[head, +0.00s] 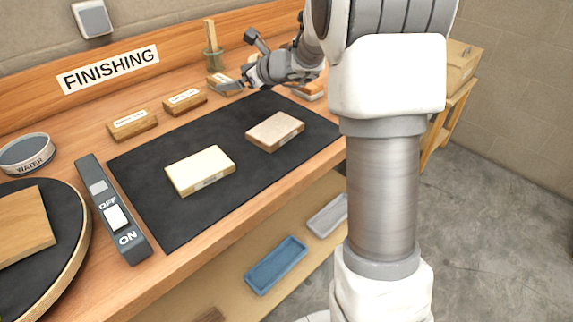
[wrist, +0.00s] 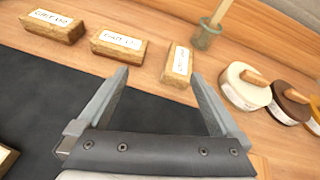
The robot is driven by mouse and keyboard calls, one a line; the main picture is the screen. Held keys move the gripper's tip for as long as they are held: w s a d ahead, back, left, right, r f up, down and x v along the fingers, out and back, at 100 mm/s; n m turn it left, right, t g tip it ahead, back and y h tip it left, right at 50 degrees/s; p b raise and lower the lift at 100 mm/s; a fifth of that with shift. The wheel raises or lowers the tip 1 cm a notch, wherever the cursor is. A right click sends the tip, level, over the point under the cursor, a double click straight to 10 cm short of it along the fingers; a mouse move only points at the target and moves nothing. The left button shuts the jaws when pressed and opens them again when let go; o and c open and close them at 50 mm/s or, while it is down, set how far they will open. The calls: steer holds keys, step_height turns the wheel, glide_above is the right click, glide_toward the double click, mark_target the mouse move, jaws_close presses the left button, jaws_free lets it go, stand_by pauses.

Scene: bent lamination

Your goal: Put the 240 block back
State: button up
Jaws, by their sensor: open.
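Three wooden blocks with white labels stand in a row behind the black mat: a left block (head: 132,124), a middle block (head: 185,101) and a right block (head: 222,79). The wrist view also shows the left block (wrist: 52,28), the middle block (wrist: 118,47) and the right block (wrist: 178,66). The labels are too small to tell surely which is the 240 block. My gripper (head: 239,62) is at the row's right end. In the wrist view my gripper (wrist: 160,73) is open, with nothing between its fingers; the right block shows beyond the fingertips.
A cream piece (head: 200,171) and a browner piece (head: 275,131) lie on the black mat (head: 160,215). A switch box (head: 112,212), a water bowl (head: 27,154) and a round disc stand left. Round tins (wrist: 245,85) and a brush jar (wrist: 205,36) stand near the blocks.

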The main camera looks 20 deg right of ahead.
steer(key=s+a+r+n+g, duration=0.2)
steer(key=s+a+n+g, duration=0.15)
steer(key=s+n, duration=0.6)
steer(key=s+a+r+n+g, duration=0.25)
steer(key=s+a+n, duration=0.35)
steer(key=s, duration=0.7)
steer(key=s+d+f+n+h, duration=0.2)
steer(key=s+d+n+h, duration=0.1)
steer(key=s+n, duration=0.3)
steer(key=s+d+f+n+h, duration=0.1)
steer(key=s+d+n+h, duration=0.2)
steer(key=s, duration=0.8)
steer(key=d+n, duration=0.2)
steer(key=n, duration=0.1)
steer(key=shift+s+f+n, duration=0.2)
steer(key=shift+f+n, duration=0.15)
steer(key=shift+f, duration=0.05)
steer(key=shift+d, duration=0.1)
step_height(320, 180, up, 16)
steer(key=p, duration=1.6)
steer(key=shift+r, duration=0.1)
